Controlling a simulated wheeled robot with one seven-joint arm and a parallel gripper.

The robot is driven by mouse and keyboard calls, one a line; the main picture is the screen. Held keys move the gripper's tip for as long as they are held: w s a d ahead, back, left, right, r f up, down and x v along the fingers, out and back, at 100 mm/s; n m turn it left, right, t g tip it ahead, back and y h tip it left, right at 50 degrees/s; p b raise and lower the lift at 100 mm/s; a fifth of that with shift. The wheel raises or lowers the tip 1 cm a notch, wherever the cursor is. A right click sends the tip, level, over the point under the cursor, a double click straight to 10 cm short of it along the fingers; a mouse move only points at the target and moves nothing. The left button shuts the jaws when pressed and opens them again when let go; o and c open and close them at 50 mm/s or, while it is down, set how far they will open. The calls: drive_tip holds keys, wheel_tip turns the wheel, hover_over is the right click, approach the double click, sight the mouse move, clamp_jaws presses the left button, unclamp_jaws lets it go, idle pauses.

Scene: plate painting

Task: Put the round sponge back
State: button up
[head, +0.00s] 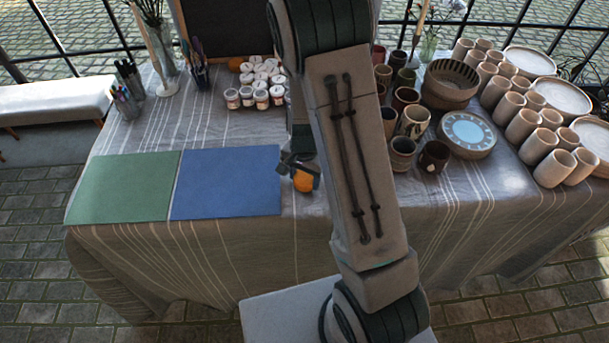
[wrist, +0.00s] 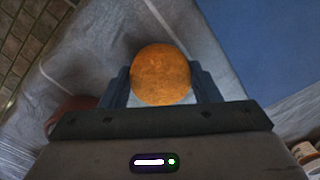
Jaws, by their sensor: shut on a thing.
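The round sponge (head: 303,181) is orange and sits between the fingers of my gripper (head: 301,168), just right of the blue mat. In the wrist view the sponge (wrist: 161,74) is held between the two fingers of my gripper (wrist: 161,88), with the pale cloth beyond it. My gripper is shut on the sponge. My arm hides part of the table to the right of it. I cannot tell whether the sponge touches the cloth.
A blue mat (head: 226,182) and a green mat (head: 124,187) lie at the left. White paint jars (head: 262,92) stand behind. Cups (head: 402,153), a bowl (head: 450,86) and a blue-centred plate (head: 467,134) crowd the right. Another orange round thing (head: 235,64) lies behind the jars.

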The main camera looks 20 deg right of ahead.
sight(304, 178)
drive_tip(key=shift+f, duration=0.1)
drive_tip(key=o, duration=0.6)
drive_tip(key=shift+f, duration=0.1)
drive_tip(key=o, duration=0.4)
drive_tip(key=shift+o, duration=0.2)
wheel_tip(304, 178, up, 12)
drive_tip(key=r, duration=0.1)
drive_tip(key=s+r+n+t, duration=0.3)
drive_tip(key=s+r+n, duration=0.6)
drive_tip(key=s+r, duration=0.4)
drive_tip(key=s, duration=0.3)
drive_tip(key=shift+s+p, duration=0.3)
drive_tip(key=shift+p, duration=0.05)
